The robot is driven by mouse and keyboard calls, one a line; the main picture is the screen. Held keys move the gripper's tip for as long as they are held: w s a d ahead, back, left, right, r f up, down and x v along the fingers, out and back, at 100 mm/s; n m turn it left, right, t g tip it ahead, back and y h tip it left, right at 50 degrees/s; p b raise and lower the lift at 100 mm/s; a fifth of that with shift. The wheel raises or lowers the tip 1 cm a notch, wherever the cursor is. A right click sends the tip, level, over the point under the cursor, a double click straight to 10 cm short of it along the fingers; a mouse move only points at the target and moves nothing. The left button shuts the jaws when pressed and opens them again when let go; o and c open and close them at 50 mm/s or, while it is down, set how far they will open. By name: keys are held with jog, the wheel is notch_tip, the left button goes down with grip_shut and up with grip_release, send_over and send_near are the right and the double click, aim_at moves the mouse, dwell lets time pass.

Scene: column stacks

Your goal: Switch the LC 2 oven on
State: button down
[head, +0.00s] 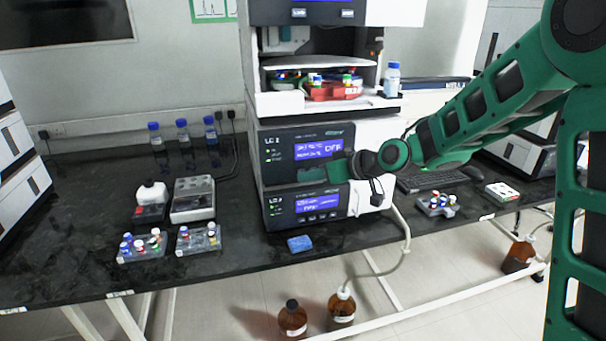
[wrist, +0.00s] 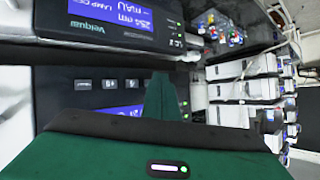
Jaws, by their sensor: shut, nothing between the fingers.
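The LC 2 oven (head: 284,144) is the dark upper module in the middle stack in the head view. Its blue display (head: 320,149) reads OFF. In the wrist view, which is upside down, a dark front with a row of small grey buttons (wrist: 108,85) shows beside my fingers, with part of a blue display above my gripper body. My gripper (head: 312,173) is shut and empty, in front of the oven's lower front; it also shows in the wrist view (wrist: 162,84). I cannot tell whether the fingertips touch the panel. The gripper hides part of the oven's lower front.
Below the oven is another module (head: 280,207) with a blue display; it shows at the top of the wrist view (wrist: 60,15). A blue item (head: 300,243) lies on the dark bench before the stack. Vial racks (head: 142,247) stand left, a keyboard (head: 433,179) right.

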jog(key=shift+w+a, duration=0.1)
jog(key=shift+w, duration=0.25)
dwell(0.5)
dwell(0.3)
jog(key=shift+s+d, duration=0.2)
jog(key=shift+s, duration=0.6)
jog(key=shift+s+d, duration=0.25)
jog(key=shift+s, duration=0.55)
jog(key=shift+s+d, duration=0.2)
jog(key=shift+s, duration=0.6)
jog(key=shift+s+d, duration=0.25)
jog(key=shift+s, duration=0.55)
